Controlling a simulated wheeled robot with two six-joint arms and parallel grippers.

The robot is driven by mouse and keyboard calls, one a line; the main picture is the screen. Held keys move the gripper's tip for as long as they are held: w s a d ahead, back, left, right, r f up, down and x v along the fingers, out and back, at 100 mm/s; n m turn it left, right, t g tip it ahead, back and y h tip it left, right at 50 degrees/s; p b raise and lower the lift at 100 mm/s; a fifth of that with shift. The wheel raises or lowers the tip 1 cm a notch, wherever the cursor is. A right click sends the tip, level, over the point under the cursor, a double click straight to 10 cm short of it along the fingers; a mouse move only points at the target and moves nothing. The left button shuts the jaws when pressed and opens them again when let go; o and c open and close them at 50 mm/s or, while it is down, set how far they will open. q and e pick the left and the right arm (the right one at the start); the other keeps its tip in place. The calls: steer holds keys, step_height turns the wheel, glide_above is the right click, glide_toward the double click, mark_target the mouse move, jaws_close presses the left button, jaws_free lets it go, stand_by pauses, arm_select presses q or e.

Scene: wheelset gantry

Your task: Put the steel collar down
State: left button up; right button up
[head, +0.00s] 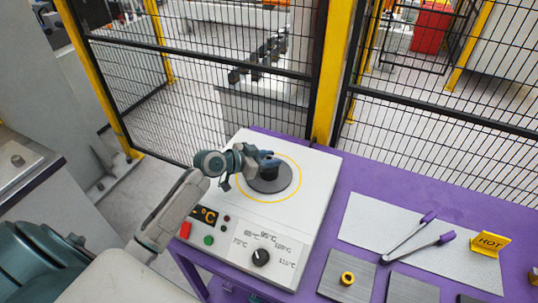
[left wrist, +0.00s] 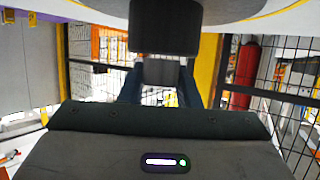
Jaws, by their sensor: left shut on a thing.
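My left gripper (head: 268,160) reaches over the white heater (head: 312,172), above its dark round plate (head: 283,184). It is shut on a small dark grey piece, which I take to be the steel collar (head: 270,171). In the left wrist view the blue fingers (left wrist: 160,88) stand either side of a grey piece (left wrist: 160,71), with a dark block (left wrist: 165,27) beyond it at the dark plate. The gripper partly hides the collar. I cannot tell whether the collar touches the plate. My right gripper is not in view.
A yellow circle surrounds the plate. Heater buttons and a knob (head: 260,257) face front. On the purple table (head: 365,182) to the right are a grey mat (head: 375,215), purple-tipped tongs (head: 410,237), a yellow HOT sign (head: 489,243) and a yellow ring (head: 347,278). Mesh fencing (head: 190,100) stands behind.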

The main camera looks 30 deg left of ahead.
arm_select(q)
steer(key=shift+f+b, duration=0.25)
steer(key=shift+b, duration=0.05)
steer(key=o, duration=1)
steer(key=shift+r, duration=0.1)
steer(key=shift+c, duration=0.2)
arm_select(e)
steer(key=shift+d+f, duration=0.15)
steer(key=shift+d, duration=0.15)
